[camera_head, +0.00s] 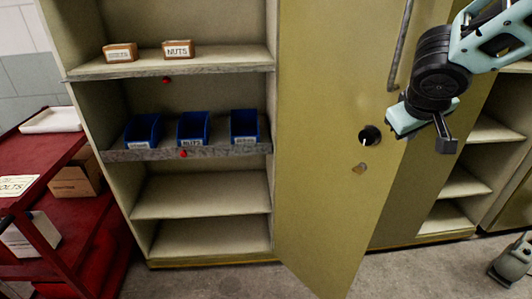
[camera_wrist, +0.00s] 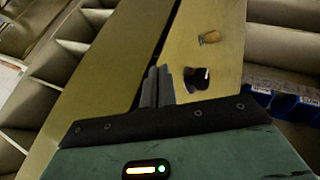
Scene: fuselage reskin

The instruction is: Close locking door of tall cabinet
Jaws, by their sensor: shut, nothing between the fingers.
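The tall cabinet (camera_head: 160,200) stands at the left of the head view with its shelves exposed. Its olive-yellow door (camera_head: 325,130) stands open, swung out to the right. The door carries a black round lock (camera_head: 370,135) and a small brass-coloured piece (camera_head: 359,168) below it. Both also show on the door in the wrist view, the lock (camera_wrist: 197,77) right of the fingers. My gripper (camera_head: 446,146) is shut and empty, right of the lock near the door's free edge. In the wrist view the fingertips (camera_wrist: 156,72) are close to that edge; whether they touch it cannot be told.
Blue bins (camera_head: 193,128) and small labelled boxes (camera_head: 179,50) sit on the cabinet shelves. A red cart (camera_head: 85,230) stands at the left, close to the cabinet. More open shelving (camera_head: 450,215) is at the right. The floor (camera_head: 235,285) before the cabinet looks clear.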

